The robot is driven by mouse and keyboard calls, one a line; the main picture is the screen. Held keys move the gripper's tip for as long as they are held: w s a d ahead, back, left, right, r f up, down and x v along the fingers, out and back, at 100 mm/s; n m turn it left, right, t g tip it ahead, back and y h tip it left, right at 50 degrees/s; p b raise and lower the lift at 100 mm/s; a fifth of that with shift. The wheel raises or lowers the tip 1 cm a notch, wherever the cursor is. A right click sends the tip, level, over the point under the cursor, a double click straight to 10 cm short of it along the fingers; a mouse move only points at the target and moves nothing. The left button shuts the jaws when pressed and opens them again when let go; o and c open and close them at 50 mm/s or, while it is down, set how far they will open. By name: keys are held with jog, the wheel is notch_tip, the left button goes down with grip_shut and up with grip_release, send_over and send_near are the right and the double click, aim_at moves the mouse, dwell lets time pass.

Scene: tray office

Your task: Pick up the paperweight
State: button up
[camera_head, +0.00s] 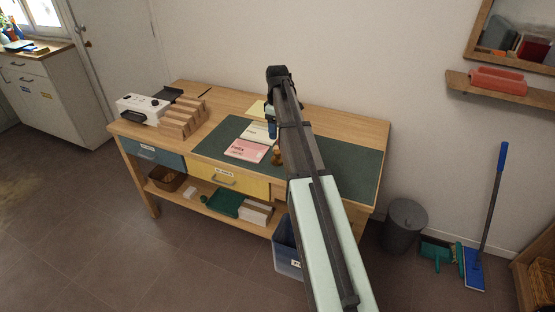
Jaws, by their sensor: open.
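A small brown-gold object (277,156) stands on the green desk mat (222,141), just right of the pink booklet and close to my arm's edge. It may be the paperweight, but it is too small to be sure. My gripper (271,118) hangs at the far end of my arm, over the back part of the desk. It is small, dark and partly hidden by my arm. Its jaws are open, and nothing shows held. A small blue item (272,131) shows just below it. My arm covers part of the mat.
A pink booklet (247,150) and a cream one (259,132) lie on the mat. A wooden sorter (184,118) and a white machine (143,107) stand at the desk's left. The mat's right side is clear. A shelf (500,90) hangs on the right wall.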

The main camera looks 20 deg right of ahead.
aim_at(278, 151)
jog(key=shift+n, duration=0.4)
notch_tip(278, 151, down, 14)
jog(key=shift+r, duration=0.1)
jog(key=c, duration=1)
dwell(0.3)
jog(key=shift+r, duration=0.1)
